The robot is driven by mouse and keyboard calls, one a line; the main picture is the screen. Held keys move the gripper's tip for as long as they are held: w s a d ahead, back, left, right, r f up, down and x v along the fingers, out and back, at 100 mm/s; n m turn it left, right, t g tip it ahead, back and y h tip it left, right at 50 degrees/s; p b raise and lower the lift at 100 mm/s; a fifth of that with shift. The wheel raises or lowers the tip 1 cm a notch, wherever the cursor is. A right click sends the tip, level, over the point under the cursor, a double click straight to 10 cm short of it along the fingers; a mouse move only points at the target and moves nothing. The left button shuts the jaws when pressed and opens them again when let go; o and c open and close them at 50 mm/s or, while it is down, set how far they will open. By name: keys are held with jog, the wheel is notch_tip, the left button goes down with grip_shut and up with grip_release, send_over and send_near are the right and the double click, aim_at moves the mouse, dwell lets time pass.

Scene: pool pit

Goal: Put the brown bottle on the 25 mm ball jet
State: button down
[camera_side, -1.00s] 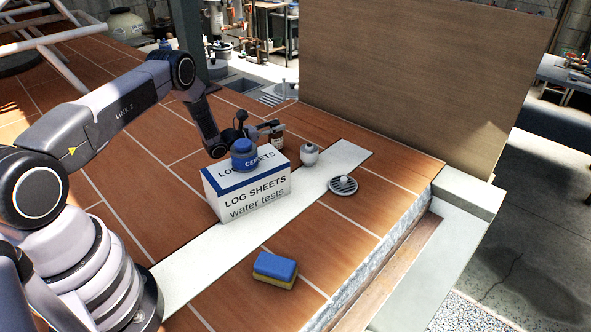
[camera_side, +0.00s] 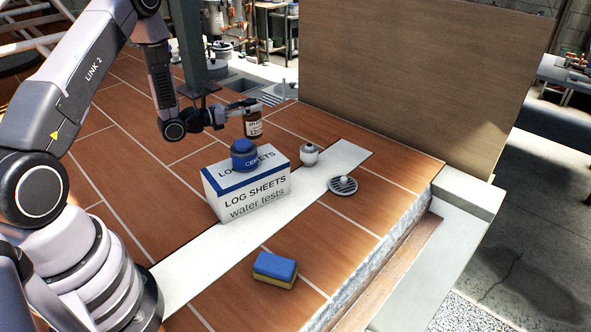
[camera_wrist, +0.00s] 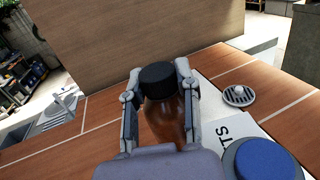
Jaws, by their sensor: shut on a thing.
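The brown bottle (camera_side: 254,128) has a black cap and a pale label. It hangs upright in the air behind the log-sheets box. My gripper (camera_side: 244,104) is shut on it near the top, and the wrist view shows the fingers on both sides of the bottle (camera_wrist: 165,118). A grey slotted round fitting with a white ball (camera_side: 343,185) lies on the pale strip, right of the box; it also shows in the wrist view (camera_wrist: 239,96). A rounded white piece with a small top (camera_side: 309,156) stands behind it. I cannot tell which is the 25 mm ball jet.
The white and blue log-sheets box (camera_side: 246,192) stands on the tiles with a blue-lidded jar (camera_side: 244,154) on top. A blue and yellow sponge (camera_side: 274,269) lies in front. A tall wooden panel (camera_side: 410,85) closes off the back right.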

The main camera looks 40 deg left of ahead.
jog(key=w+d+r+m+g+h, duration=0.25)
jog(key=d+r+h, duration=0.2)
jog(key=d, duration=0.25)
jog(key=shift+t+y, duration=0.35)
jog(key=shift+y, duration=0.1)
jog(key=shift+w+a+f, duration=0.2)
jog(key=shift+w+f, duration=5.95)
jog(key=shift+f, duration=0.2)
jog(key=shift+f, duration=0.15)
jog(key=c, duration=0.8)
grip_release()
